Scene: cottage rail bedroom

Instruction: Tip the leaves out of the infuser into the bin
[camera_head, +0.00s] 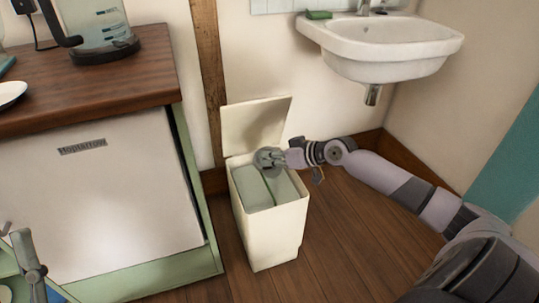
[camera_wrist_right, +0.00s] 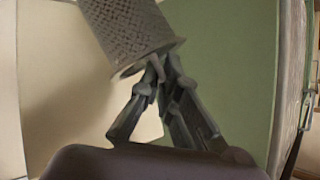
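The bin (camera_head: 272,232) is a cream box standing on the floor with its lid (camera_head: 256,122) raised at the back. A pale grey-green lining or content shows inside its mouth. My right gripper (camera_head: 279,158) is over the back part of the bin's opening. It is shut on the infuser (camera_head: 266,157), a grey perforated metal cylinder. In the right wrist view the fingertips (camera_wrist_right: 165,68) pinch the rim of the infuser (camera_wrist_right: 126,28). I cannot see leaves or inside the infuser. What seems to be part of my left gripper (camera_head: 24,250) shows at the bottom left edge.
A cabinet with a dark wooden top (camera_head: 95,82) stands left of the bin, holding a glass kettle (camera_head: 95,28) and a white dish (camera_head: 10,94). A white washbasin (camera_head: 385,45) hangs on the wall at upper right. The wooden floor (camera_head: 345,245) right of the bin is clear.

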